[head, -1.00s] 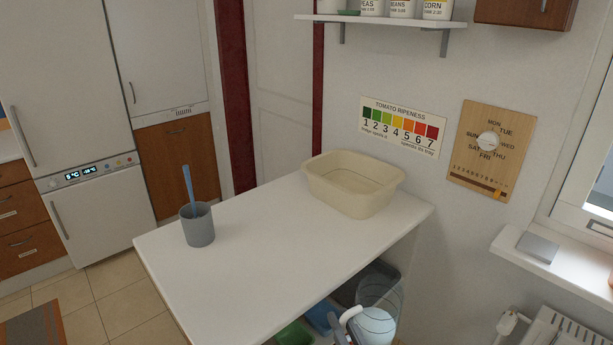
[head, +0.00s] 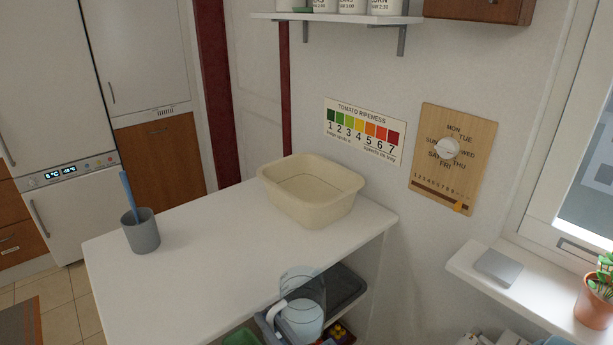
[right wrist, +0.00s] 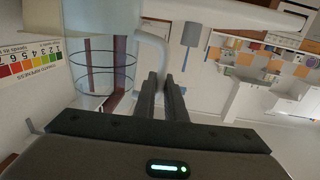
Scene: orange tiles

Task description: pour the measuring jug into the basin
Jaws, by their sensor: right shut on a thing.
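The measuring jug (head: 304,318) is clear, with a white handle and pale liquid in its lower part. It looks upright in front of the counter's near edge in the head view. My right gripper (head: 271,318) is shut on its handle, mostly hidden at the bottom of that view. In the right wrist view, which is upside down, the fingers (right wrist: 163,80) meet at the handle beside the clear jug (right wrist: 92,72). The cream basin (head: 312,210) stands on the counter's far right end, apart from the jug; no contents show in it. My left gripper is out of view.
The white counter (head: 210,250) is clear between the basin and a grey cup (head: 141,235) holding a blue-handled tool. Below it, a shelf carries a dark tray (head: 345,288). The wall stands behind the basin; a windowsill (head: 520,290) with a potted plant (head: 597,295) juts out at right.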

